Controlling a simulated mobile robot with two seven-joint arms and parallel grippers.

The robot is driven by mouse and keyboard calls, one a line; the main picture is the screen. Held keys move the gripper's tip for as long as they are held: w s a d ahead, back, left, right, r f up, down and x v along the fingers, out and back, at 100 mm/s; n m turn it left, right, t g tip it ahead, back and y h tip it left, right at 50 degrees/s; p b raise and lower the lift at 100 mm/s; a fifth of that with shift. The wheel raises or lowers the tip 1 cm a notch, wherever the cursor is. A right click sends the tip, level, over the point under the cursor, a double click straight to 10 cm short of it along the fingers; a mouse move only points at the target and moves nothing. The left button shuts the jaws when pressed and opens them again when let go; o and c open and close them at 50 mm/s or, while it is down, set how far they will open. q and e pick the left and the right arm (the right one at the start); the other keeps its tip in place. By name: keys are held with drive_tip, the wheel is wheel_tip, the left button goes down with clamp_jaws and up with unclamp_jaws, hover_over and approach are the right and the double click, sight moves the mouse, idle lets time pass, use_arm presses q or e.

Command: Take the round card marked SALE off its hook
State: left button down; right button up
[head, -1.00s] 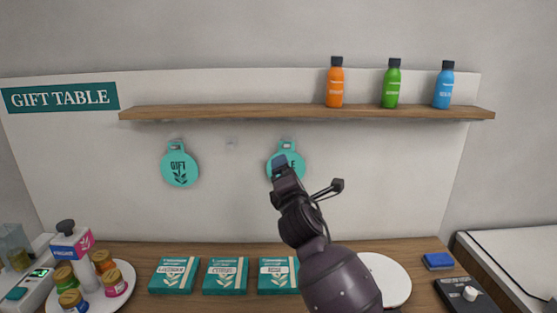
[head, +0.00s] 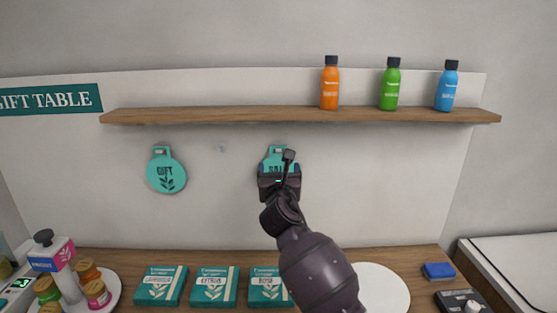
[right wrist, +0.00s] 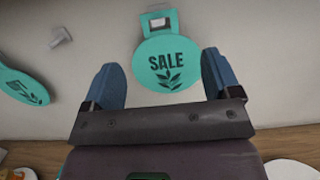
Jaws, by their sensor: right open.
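The round teal SALE card (right wrist: 167,62) hangs by its square tab from a hook on the white back panel. In the head view the SALE card (head: 275,157) is mostly hidden behind my right gripper (head: 279,170). In the right wrist view my right gripper (right wrist: 163,82) is open, its blue-padded fingers on either side of the card's lower part with gaps to both edges. Nothing is held. I cannot tell how far the fingertips are from the panel. My left gripper is not in view.
The GIFT card (head: 166,172) hangs to the left, with an empty hook (head: 221,148) between. A wooden shelf (head: 230,116) with three bottles runs above. Teal boxes (head: 214,287), a white round plate (head: 384,290) and a blue block (head: 438,271) lie on the counter below.

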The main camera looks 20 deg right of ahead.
sight(279, 150)
drive_tip(key=x, duration=0.8)
drive_tip(key=shift+w, duration=0.2)
drive_tip(key=c, duration=1)
drive_tip(key=shift+r+p, duration=0.35)
drive_tip(key=shift+r, duration=0.15)
drive_tip(key=shift+s, duration=0.25)
idle(0.3)
drive_tip(key=shift+r+v, duration=0.15)
drive_tip(key=shift+v, duration=0.75)
drive_tip(key=shift+r+v, duration=0.1)
drive_tip(key=shift+v, duration=0.8)
drive_tip(key=shift+s, duration=0.15)
drive_tip(key=r+v, duration=0.1)
drive_tip(key=v, duration=0.5)
drive_tip(key=shift+s+a, duration=0.2)
drive_tip(key=shift+s, duration=0.25)
